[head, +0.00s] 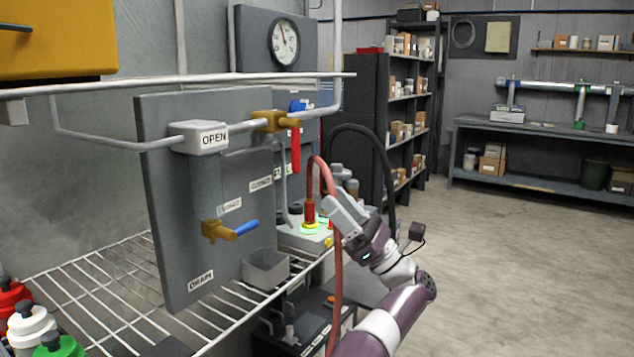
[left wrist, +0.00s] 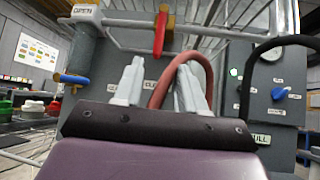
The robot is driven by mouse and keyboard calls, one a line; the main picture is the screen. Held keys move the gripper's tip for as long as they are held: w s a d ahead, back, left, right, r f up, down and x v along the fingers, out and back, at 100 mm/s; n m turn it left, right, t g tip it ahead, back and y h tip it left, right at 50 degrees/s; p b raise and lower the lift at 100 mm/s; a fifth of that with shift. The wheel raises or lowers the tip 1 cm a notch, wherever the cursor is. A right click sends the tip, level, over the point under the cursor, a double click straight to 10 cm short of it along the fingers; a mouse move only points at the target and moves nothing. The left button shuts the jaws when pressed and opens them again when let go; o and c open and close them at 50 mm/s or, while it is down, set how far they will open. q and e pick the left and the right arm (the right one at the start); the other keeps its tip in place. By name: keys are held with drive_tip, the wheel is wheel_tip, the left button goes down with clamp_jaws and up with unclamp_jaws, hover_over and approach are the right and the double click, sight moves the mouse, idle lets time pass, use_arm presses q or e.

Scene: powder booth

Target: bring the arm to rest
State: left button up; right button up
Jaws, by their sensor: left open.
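My left gripper (head: 334,206) is on the arm that shows at the lower middle of the head view. Its jaws are open, and the two grey fingers stand apart in the left wrist view (left wrist: 160,78). A red hose (head: 337,280) with a brass-and-red end stands on a small grey box with a lit green ring (head: 310,227), just left of the gripper. In the left wrist view the hose (left wrist: 158,95) arcs between and behind the fingers; I cannot tell whether they touch it. My right gripper is not in view.
A grey panel (head: 165,240) with pipes, a red-handled valve (head: 296,150) and a blue-handled valve (head: 246,228) stands left of the gripper. A wire shelf (head: 110,290) and an open grey bin (head: 265,270) lie below. The floor (head: 510,260) at the right is clear.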

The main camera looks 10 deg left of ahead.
use_arm(q)
drive_tip(key=shift+s+d+f, duration=0.1)
drive_tip(key=shift+d+f, duration=0.3)
